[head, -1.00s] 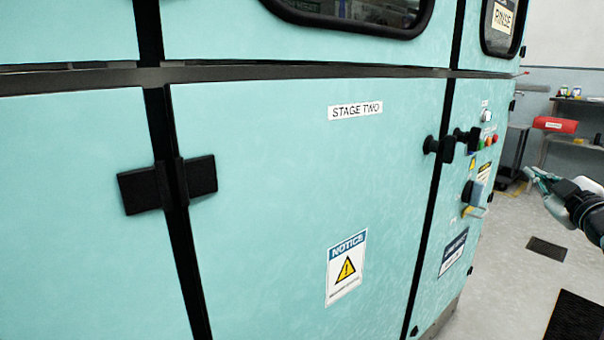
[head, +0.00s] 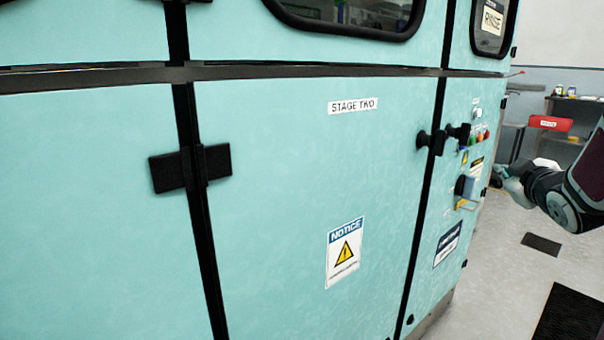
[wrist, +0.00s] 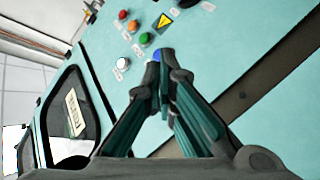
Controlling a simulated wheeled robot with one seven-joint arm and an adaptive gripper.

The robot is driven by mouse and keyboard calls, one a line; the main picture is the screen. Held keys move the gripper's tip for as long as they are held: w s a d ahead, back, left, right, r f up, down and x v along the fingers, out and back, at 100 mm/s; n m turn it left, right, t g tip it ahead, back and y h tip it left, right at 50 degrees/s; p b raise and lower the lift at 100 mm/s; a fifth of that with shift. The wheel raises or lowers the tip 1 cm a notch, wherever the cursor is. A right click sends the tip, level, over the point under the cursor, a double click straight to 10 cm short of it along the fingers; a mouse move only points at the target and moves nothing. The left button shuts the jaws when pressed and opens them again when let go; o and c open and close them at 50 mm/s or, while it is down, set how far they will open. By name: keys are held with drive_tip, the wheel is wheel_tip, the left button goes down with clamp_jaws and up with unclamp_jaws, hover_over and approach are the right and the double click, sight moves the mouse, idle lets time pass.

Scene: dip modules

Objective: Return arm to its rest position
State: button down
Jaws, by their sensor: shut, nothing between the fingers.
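My gripper (head: 505,178) is at the right of the head view, at the end of my arm, just to the right of the teal machine's control panel. In the wrist view my gripper (wrist: 164,62) has its dark teal fingers drawn together at the tips, with nothing between them. The control panel with coloured buttons (wrist: 133,25) lies beyond the fingertips in that view. Whether the fingers touch the panel is hard to tell, but no contact shows.
The teal machine (head: 270,230) fills most of the head view, with a STAGE TWO label (head: 353,106) and black handles (head: 457,134). A red box (head: 550,123) sits on a shelf behind. Open grey floor (head: 500,290) with dark mats lies at the right.

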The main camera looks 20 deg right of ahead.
drive_tip(key=s+a+f+m+g+y, duration=0.2)
drive_tip(key=s+a+f+g, duration=0.15)
drive_tip(key=a, duration=0.85)
drive_tip(key=s+a+f+m+g+y, duration=0.2)
drive_tip(key=s+a+g, duration=0.2)
drive_tip(key=a, duration=0.8)
drive_tip(key=s+a+f+n+g+y, duration=0.1)
drive_tip(key=s+a+f+g+y, duration=0.15)
drive_tip(key=s+a, duration=0.75)
drive_tip(key=s+a+f+g+y, duration=0.15)
drive_tip(key=s+a+g, duration=0.25)
drive_tip(key=s+a, duration=0.65)
drive_tip(key=s+d+r+t+p, duration=0.1)
drive_tip(key=r+t+p, duration=0.1)
drive_tip(key=r+p, duration=1.5)
drive_tip(key=d+r+t+p, duration=0.2)
drive_tip(key=r+p, duration=1.6)
drive_tip(key=r, duration=0.2)
drive_tip(key=shift+s+d+p, duration=0.2)
drive_tip(key=shift+s+p, duration=0.1)
drive_tip(key=shift+s, duration=0.1)
